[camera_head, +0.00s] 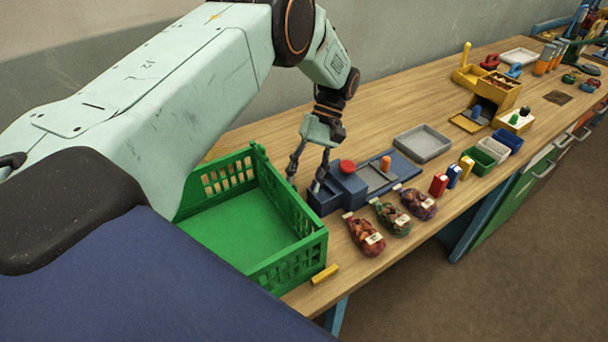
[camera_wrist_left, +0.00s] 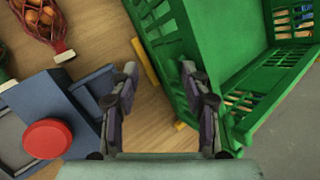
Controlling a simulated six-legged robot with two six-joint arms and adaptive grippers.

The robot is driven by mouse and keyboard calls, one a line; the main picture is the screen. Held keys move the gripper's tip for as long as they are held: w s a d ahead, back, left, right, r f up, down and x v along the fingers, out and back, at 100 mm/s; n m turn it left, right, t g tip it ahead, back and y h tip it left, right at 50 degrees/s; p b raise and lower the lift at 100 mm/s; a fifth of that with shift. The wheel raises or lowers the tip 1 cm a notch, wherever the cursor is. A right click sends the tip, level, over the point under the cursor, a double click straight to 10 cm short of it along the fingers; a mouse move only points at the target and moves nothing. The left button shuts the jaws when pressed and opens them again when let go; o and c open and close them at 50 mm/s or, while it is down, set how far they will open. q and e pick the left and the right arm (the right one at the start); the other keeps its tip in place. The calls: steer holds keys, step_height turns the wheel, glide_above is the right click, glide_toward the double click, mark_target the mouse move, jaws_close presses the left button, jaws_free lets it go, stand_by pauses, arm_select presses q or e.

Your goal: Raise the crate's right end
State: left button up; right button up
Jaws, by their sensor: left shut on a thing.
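The green crate (camera_head: 240,232) stands at the near left end of the bench, empty, with slotted walls. It fills the upper right of the left wrist view (camera_wrist_left: 222,35). My left gripper (camera_head: 305,182) points down at the crate's right wall. In the left wrist view my left gripper (camera_wrist_left: 159,72) has one finger on the crate's side and the other outside over the table, with the wall's edge between them. I cannot clearly tell whether the crate's right end is off the bench. A yellow bar (camera_head: 325,274) lies beside the crate's near right corner. My right gripper is not in view.
A blue device with a red knob (camera_head: 347,166) stands close to the right of the gripper. Several netted sacks (camera_head: 366,235) lie along the front edge. A grey tray (camera_head: 423,143) and small bins (camera_head: 491,150) stand farther right.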

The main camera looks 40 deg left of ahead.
arm_select(q)
steer(key=shift+s+a+f, duration=0.3)
steer(key=shift+s+f, duration=0.05)
steer(key=shift+s, duration=0.2)
steer(key=shift+w+d+f, duration=0.1)
steer(key=shift+w, duration=0.15)
steer(key=shift+s, duration=0.15)
steer(key=v, duration=1.3)
stand_by(0.5)
